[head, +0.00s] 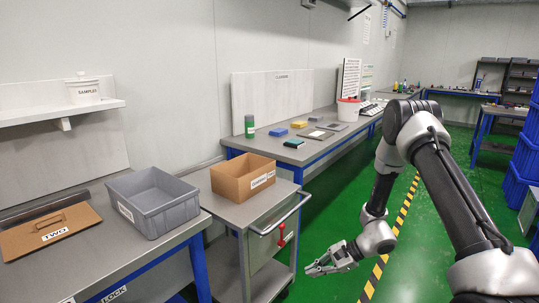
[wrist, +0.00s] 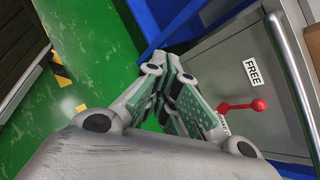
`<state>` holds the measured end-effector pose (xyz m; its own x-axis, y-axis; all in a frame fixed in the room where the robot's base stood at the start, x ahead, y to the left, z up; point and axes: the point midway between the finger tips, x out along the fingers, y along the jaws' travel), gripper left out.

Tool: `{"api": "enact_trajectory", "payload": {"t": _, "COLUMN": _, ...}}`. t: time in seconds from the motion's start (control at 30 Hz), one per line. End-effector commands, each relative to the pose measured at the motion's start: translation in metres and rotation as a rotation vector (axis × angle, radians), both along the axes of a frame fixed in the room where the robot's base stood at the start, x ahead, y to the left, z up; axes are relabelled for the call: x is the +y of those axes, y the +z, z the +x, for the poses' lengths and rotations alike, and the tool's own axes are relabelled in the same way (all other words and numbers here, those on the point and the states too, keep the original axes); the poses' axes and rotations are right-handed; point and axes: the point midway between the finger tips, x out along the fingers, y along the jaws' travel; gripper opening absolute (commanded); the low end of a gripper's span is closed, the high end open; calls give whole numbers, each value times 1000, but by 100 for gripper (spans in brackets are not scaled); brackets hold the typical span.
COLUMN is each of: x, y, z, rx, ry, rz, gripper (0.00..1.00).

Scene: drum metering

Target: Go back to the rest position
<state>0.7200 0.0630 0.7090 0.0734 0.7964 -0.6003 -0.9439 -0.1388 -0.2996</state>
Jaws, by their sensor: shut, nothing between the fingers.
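My gripper (head: 319,268) hangs low over the green floor, to the right of the grey cart (head: 227,208) in the head view. Its fingers point left, toward the cart's side. In the wrist view my gripper (wrist: 174,75) has its fingers together with nothing between them. The cart's grey door (wrist: 240,85) with a "FREE" label and a red lever (wrist: 243,106) lies just beyond the fingers there. The red lever (head: 282,234) also shows in the head view. I cannot tell whether the fingers touch the cart.
A cardboard box (head: 243,177) sits on the cart, whose handle (head: 283,214) juts out at the right. A grey bin (head: 153,201) and a brown lid (head: 50,230) marked "TWO" lie on the left table. Green floor (head: 340,210) is clear around the yellow-black line (head: 404,211).

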Motion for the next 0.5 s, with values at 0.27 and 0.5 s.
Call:
{"api": "enact_trajectory", "payload": {"t": 0.27, "x": -60, "y": 133, "z": -86, "rx": -125, "ry": 481, "rz": -169, "gripper": 0}}
{"api": "enact_trajectory", "payload": {"t": 0.5, "x": -126, "y": 228, "z": -149, "rx": -268, "ry": 814, "rz": -396, "gripper": 0}}
